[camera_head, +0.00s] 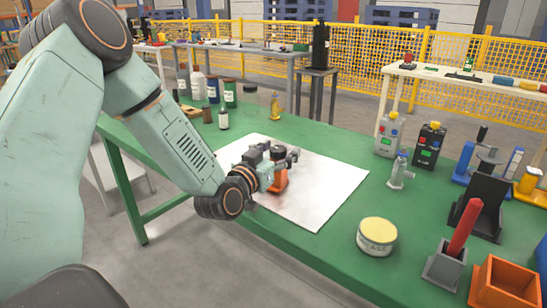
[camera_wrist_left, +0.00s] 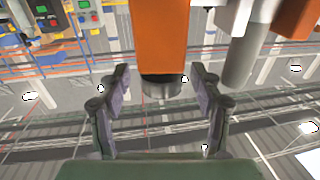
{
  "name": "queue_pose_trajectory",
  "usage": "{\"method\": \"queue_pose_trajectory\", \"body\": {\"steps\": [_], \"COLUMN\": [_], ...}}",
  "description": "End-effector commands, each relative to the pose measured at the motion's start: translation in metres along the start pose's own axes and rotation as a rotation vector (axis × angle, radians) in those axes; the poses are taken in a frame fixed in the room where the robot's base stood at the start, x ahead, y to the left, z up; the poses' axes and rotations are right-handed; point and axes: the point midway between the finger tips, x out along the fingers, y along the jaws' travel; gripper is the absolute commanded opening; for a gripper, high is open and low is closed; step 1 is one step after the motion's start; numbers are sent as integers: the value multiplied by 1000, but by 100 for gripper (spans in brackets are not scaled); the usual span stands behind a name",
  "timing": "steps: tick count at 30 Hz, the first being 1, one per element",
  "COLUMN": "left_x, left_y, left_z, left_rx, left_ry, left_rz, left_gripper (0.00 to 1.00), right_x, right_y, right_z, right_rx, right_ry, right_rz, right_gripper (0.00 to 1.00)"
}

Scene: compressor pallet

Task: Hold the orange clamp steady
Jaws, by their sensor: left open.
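The orange clamp (camera_head: 279,181) stands on a white sheet (camera_head: 325,185) on the green table, partly hidden behind my left gripper. My left gripper (camera_head: 290,157) is at the clamp's upper part, with its fingers apart. In the left wrist view an orange bar of the clamp (camera_wrist_left: 162,38) with a grey round end (camera_wrist_left: 161,88) shows in the gap between the open fingers of my left gripper (camera_wrist_left: 160,82). Space shows on both sides of the bar. I cannot tell how deep it sits between the fingers. My right gripper is not in view.
A yellow-lidded tin (camera_head: 377,236), an orange bin (camera_head: 503,284) and a grey holder with a red handle (camera_head: 464,228) stand at right. Bottles (camera_head: 198,84) stand at the back left. The sheet's right part is clear.

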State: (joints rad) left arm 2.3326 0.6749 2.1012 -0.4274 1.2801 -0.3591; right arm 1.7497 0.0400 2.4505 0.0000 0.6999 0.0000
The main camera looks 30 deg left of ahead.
Motion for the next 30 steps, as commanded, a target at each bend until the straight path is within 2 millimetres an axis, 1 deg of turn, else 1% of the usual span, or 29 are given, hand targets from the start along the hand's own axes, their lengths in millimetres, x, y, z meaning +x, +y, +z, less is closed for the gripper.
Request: {"method": "queue_pose_trajectory", "body": {"steps": [7,27,30], "left_x": [2,1,1], "left_y": [0,0,0], "left_z": [0,0,0], "left_rx": [0,0,0], "left_ry": [-1,0,0], "left_rz": [-1,-1,-1], "left_gripper": [64,7,0], "right_x": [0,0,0], "right_y": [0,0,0], "right_z": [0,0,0], "right_rx": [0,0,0], "right_ry": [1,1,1], "right_rz": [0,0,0], "right_gripper": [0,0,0]}}
